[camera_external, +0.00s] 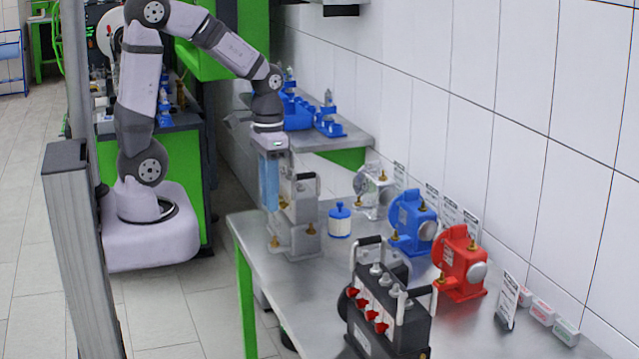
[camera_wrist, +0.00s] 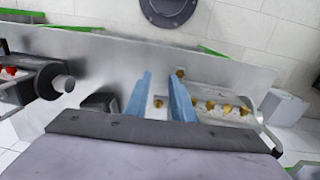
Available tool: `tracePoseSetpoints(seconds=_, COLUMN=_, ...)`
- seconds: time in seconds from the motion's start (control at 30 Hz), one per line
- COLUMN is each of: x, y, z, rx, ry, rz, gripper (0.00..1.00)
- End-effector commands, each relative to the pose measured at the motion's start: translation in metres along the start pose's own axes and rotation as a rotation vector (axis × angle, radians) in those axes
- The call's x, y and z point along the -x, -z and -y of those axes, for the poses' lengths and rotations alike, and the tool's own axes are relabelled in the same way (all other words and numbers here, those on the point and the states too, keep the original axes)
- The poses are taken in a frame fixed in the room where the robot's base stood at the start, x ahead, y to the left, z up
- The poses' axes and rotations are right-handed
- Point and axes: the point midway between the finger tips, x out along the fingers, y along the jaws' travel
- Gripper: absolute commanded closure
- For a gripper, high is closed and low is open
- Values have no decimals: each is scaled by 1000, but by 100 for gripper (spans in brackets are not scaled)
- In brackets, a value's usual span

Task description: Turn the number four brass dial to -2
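The grey metal unit (camera_external: 297,222) with brass fittings stands at the far left end of the steel bench. In the wrist view a row of several brass dials (camera_wrist: 219,107) lies just right of the right finger. One brass piece (camera_wrist: 158,103) shows between the fingers, and another (camera_wrist: 180,73) sits near the right fingertip. No numbers or scale marks are legible, so I cannot tell which dial is number four. My gripper (camera_external: 268,205) points down at the unit's left side; its blue fingers (camera_wrist: 160,78) are apart with nothing held. Contact with a dial cannot be seen.
A black unit with red knobs (camera_external: 390,325) stands at the front of the bench (camera_external: 335,275). A red pump (camera_external: 460,265), a blue pump (camera_external: 413,222), a clear pump (camera_external: 373,190) and a white-blue jar (camera_external: 340,220) stand behind it. The tiled wall (camera_external: 520,150) borders the bench.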

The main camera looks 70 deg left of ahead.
Motion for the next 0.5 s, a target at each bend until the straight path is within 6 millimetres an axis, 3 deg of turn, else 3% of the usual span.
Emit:
tracePoseSetpoints(seconds=0.2, x=-13, y=-26, z=-24, rx=-13, ry=30, rz=-6, gripper=78)
tracePoseSetpoints(seconds=0.5, x=-26, y=-49, z=-40, rx=-18, ry=52, rz=-17, gripper=78)
